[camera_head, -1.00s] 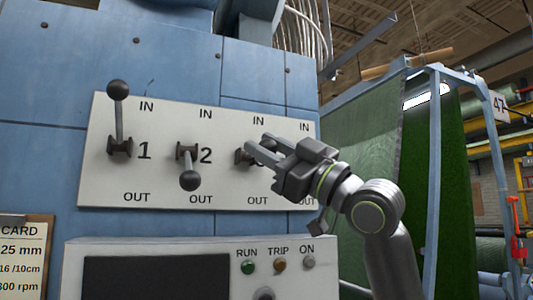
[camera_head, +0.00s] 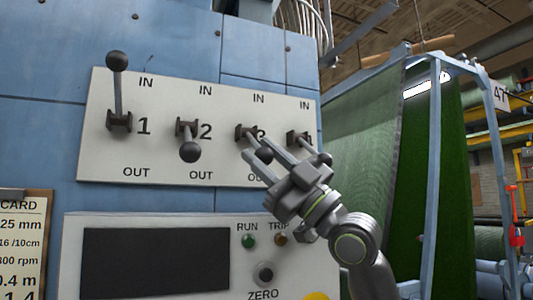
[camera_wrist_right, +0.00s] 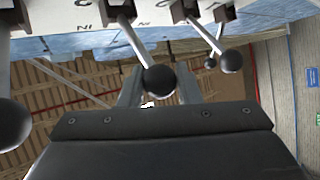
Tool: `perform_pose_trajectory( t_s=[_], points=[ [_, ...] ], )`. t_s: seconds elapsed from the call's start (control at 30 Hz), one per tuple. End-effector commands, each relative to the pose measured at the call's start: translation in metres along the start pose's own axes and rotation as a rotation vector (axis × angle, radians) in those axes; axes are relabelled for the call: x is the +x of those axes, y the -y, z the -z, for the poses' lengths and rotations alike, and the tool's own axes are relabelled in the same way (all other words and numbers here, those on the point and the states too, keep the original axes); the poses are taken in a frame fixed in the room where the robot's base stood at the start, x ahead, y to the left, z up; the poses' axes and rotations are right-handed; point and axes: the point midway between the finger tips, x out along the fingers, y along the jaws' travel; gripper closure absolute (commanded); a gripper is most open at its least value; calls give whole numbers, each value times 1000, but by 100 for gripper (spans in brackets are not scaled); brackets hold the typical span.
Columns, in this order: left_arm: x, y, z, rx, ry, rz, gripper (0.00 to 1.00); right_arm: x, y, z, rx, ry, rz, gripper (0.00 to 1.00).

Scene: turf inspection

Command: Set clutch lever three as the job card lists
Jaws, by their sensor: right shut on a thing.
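Clutch lever three (camera_head: 264,155) has a dark round knob and a short grey stem on a dark pivot. Its knob sits low and right of the pivot, toward OUT. My right gripper (camera_head: 261,149) is shut on this knob, with one finger on each side. In the right wrist view the knob (camera_wrist_right: 159,80) sits between the two fingers (camera_wrist_right: 158,90). The gripper partly covers the number 3 and the OUT label below. The job card (camera_head: 22,250) is cut off at the left edge; no lever settings show on it. My left gripper is not in view.
On the white panel (camera_head: 105,155), lever one (camera_head: 117,62) points up to IN and lever two (camera_head: 190,152) down to OUT. Lever four (camera_head: 325,160) hangs down right, close beside my gripper. A control box (camera_head: 155,262) with a dark screen juts out below.

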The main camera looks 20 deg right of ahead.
Motion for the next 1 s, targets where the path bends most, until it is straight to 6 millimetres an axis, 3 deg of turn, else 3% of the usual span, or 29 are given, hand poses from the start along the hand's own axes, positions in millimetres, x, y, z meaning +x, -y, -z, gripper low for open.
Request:
perform_pose_trajectory(
  t_s=[0.33,0.37,0.5,0.83,1.0],
  points=[
    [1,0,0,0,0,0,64,-1,2,-5,8,11,6,100],
    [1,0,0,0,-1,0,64,-1,2,-5,8,11,6,68],
    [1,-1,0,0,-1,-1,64,-1,2,-4,7,9,4,50],
    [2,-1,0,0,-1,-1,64,-4,1,-2,2,5,2,50],
    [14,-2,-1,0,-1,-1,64,-25,3,-4,0,5,1,50]
  ],
)
